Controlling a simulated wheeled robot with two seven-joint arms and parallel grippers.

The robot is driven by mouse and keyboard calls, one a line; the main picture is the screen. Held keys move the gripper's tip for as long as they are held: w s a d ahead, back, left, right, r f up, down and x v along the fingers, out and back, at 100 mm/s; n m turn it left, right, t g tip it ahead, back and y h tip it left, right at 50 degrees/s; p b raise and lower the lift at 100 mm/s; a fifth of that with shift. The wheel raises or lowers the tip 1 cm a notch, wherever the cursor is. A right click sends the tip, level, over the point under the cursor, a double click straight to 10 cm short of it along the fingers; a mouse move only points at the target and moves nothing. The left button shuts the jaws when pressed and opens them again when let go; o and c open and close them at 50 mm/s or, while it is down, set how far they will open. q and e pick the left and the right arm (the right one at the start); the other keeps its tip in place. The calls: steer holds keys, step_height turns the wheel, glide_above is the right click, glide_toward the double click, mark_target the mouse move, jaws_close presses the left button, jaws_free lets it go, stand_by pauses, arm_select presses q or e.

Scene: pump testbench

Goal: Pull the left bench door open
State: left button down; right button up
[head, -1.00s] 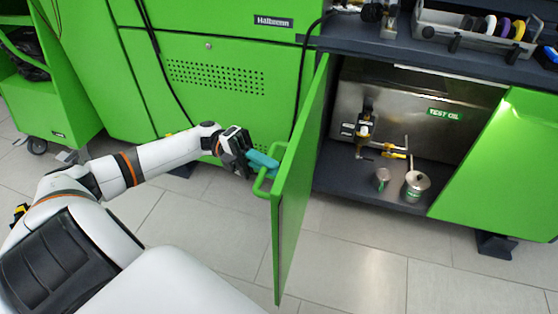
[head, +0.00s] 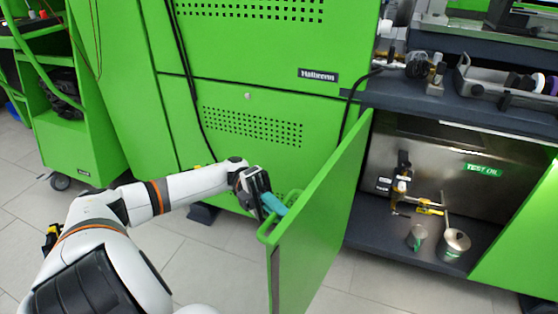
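The left bench door (head: 318,220) is a green panel standing swung out to the left from the dark bench opening, with its inner face towards me. Its green bar handle (head: 266,233) is on the far, left-hand face and partly hidden by the fingers. My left gripper (head: 274,205), with teal fingertips, comes in from the left and appears shut on the handle. The fingertips' far ends are partly hidden by the handle and door. My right gripper is not in view.
Inside the bench are a steel test-oil tank (head: 465,165), a brass valve (head: 428,207) and two metal cans (head: 454,245). A green perforated cabinet (head: 230,90) stands close behind the door and my arm. A green trolley (head: 75,140) is at left. Floor in front is clear.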

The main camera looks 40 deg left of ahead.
arm_select(q)
steer(key=c, duration=1.5)
jaws_free()
steer(key=shift+o, duration=0.2)
